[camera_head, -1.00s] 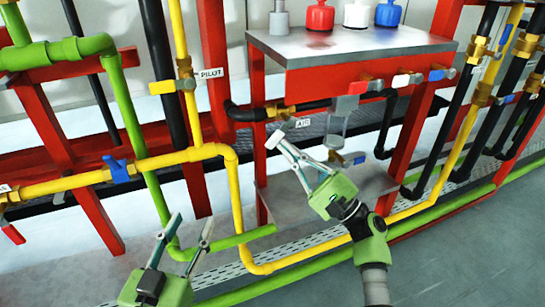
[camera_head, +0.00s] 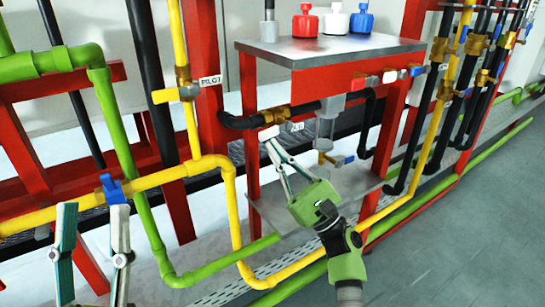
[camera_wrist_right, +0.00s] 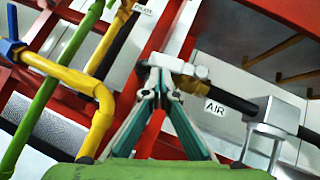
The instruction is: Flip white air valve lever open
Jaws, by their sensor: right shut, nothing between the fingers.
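The white air valve lever (camera_head: 268,132) is on the black pipe left of the AIR label, on the red frame. In the right wrist view the white lever (camera_wrist_right: 172,63) lies left of the brass valve body (camera_wrist_right: 192,83), partly hidden by my fingers. My right gripper (camera_head: 270,143) is shut and empty, its fingertips right at the lever from below; I cannot tell whether they touch it. The fingertips also show in the right wrist view (camera_wrist_right: 160,85). My left gripper (camera_head: 95,212) is open and empty at the lower left, away from the valve.
A yellow pipe (camera_head: 230,205) and green pipe (camera_head: 150,225) run left of the stand. A metal shelf (camera_head: 345,192) lies below the valve. Red, white and blue bottles stand on the metal top (camera_head: 330,47). Floor at the lower right (camera_head: 460,240) is clear.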

